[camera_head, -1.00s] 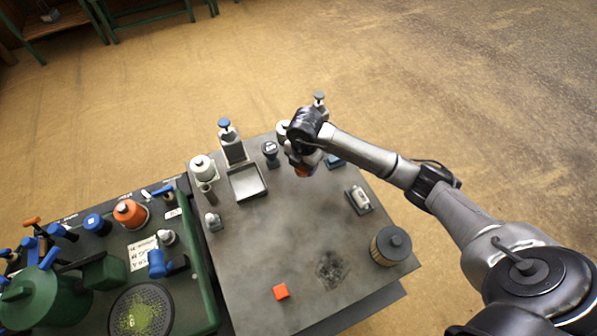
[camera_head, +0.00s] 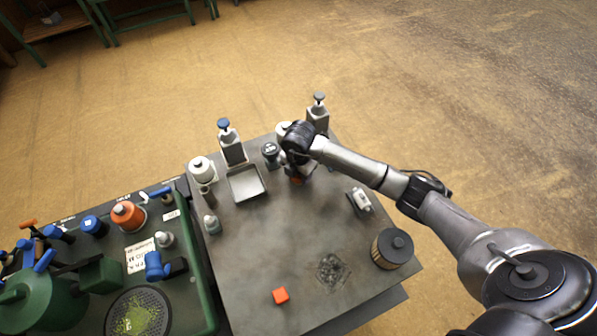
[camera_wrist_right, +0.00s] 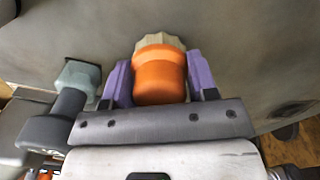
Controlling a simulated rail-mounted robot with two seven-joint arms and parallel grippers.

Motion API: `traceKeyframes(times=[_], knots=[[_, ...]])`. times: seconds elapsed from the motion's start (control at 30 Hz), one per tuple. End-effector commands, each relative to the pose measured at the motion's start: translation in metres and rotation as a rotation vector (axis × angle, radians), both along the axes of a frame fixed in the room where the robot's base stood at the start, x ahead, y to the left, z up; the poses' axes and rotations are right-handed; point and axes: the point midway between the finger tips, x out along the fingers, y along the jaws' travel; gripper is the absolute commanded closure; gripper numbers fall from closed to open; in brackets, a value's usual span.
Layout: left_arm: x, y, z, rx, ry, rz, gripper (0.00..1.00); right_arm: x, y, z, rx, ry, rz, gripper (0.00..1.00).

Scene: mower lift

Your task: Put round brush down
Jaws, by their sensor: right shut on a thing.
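The round brush (camera_wrist_right: 160,72) has an orange body with pale bristles at its far end. In the right wrist view it sits between the two purple fingers of my right gripper (camera_wrist_right: 160,82), which is shut on it. In the head view my right gripper (camera_head: 298,165) is over the back part of the grey table, and a bit of the brush's orange (camera_head: 297,181) shows under it. I cannot tell whether the brush touches the table (camera_head: 265,245). My left gripper is not in view.
The table's middle is clear.

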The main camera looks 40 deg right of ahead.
Motion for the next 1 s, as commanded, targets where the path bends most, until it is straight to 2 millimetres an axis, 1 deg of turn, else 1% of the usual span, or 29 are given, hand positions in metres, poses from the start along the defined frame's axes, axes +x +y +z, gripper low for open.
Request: traceKeyframes(times=[0.07,0.1,0.37,0.57,0.67,0.77,0.87,1.0], knots=[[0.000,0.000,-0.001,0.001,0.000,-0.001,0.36,0.000,0.000,-0.003,0.000,0.000,0.000,0.66],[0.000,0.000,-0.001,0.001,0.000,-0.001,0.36,0.000,0.000,-0.003,0.000,0.000,0.000,0.46],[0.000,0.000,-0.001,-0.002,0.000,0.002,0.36,0.000,0.000,-0.003,0.000,0.001,0.000,0.22],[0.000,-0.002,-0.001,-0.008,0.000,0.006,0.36,0.000,0.000,-0.003,0.000,0.001,0.000,0.22],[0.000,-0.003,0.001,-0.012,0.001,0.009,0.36,0.000,0.000,0.001,0.000,0.000,0.000,0.22],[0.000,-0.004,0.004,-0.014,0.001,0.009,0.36,0.000,0.000,0.012,0.000,-0.001,0.000,0.22],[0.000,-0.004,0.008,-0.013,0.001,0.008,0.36,0.000,0.000,0.029,-0.001,-0.002,0.000,0.22],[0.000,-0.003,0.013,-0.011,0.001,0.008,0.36,0.000,-0.001,0.056,-0.001,-0.003,0.000,0.22]])
